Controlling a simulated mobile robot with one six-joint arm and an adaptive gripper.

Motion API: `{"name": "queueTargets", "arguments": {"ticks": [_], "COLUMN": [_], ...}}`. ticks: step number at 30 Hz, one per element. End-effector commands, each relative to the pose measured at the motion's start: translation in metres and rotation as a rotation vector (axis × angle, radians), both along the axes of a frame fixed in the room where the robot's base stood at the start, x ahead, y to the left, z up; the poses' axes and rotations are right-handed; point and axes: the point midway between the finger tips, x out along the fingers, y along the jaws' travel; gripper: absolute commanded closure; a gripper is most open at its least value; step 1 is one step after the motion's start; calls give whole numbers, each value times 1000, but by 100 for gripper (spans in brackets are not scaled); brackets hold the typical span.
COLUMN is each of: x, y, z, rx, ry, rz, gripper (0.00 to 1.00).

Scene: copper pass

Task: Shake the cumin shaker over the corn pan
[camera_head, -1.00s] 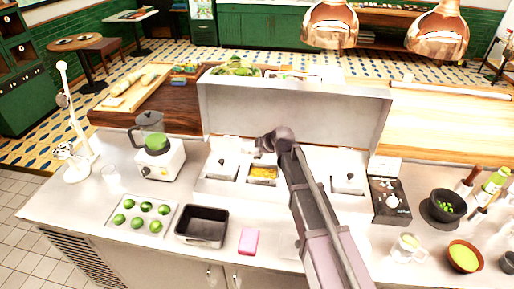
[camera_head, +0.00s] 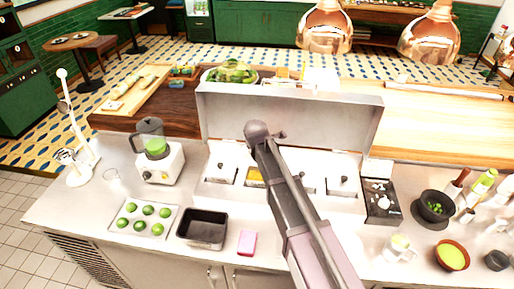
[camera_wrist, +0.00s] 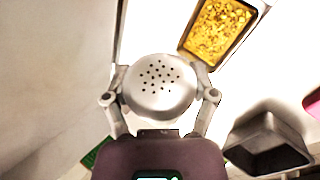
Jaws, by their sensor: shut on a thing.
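In the wrist view my gripper (camera_wrist: 158,86) is shut on the cumin shaker (camera_wrist: 160,96), a pale metal one whose round, perforated top faces the camera. A finger presses on each side of it; no label shows. The corn pan (camera_wrist: 217,30), a rectangular metal pan of yellow corn, lies apart from the shaker, up and to the right in that view. In the head view the corn pan (camera_head: 254,177) sits in the counter's pan row, partly covered by my arm. My gripper and the shaker are hidden behind my arm there.
An upright metal guard (camera_head: 330,115) stands behind the pan row. Limes on a tray (camera_head: 122,232) and a blender (camera_head: 158,165) stand left; a mortar (camera_head: 435,207) and mug (camera_head: 400,249) stand right.

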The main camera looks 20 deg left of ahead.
Motion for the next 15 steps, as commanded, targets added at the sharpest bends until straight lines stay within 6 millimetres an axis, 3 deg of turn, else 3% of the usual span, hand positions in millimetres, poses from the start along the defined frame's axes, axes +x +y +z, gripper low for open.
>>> {"name": "queueTargets", "arguments": {"ticks": [11,15], "x": [3,1], "y": [-7,-1], "z": [17,21], "rx": [-245,-337], "ry": [-89,-122], "rz": [1,2], "gripper": [77,77]}}
